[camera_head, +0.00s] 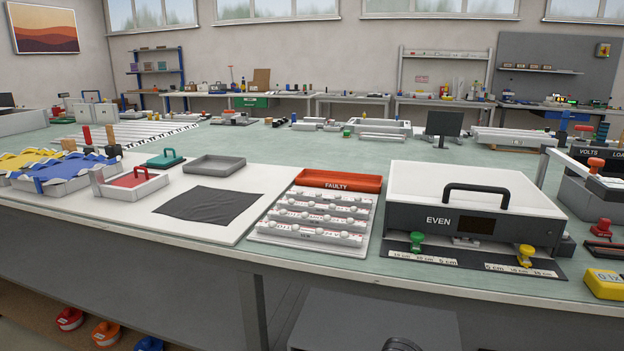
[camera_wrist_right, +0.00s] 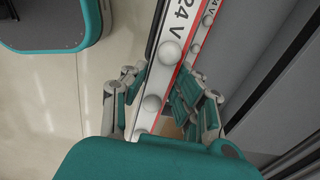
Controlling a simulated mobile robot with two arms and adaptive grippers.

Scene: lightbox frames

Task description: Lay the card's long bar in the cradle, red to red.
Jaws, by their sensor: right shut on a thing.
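In the right wrist view, my right gripper (camera_wrist_right: 163,98) is shut on a white light bar (camera_wrist_right: 165,75) with round white domes, a red edge line and a "24 V" mark. The bar runs up and slightly right from between the fingers. A second strip with domes and a "24 V" mark shows close along its right side; I cannot tell whether it is a separate bar. In the head view, several white domed bars lie in a pale tray (camera_head: 308,238). Neither gripper shows in the head view. I cannot make out the card or the cradle for certain.
The lightbox marked EVEN (camera_head: 420,217) stands right of the bars, with green (camera_head: 416,241) and yellow (camera_head: 525,256) knobs in front. A red FAULTY tray (camera_head: 338,181) lies behind the bars. A dark cloth (camera_head: 208,205) and an empty grey tray (camera_head: 215,158) lie left.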

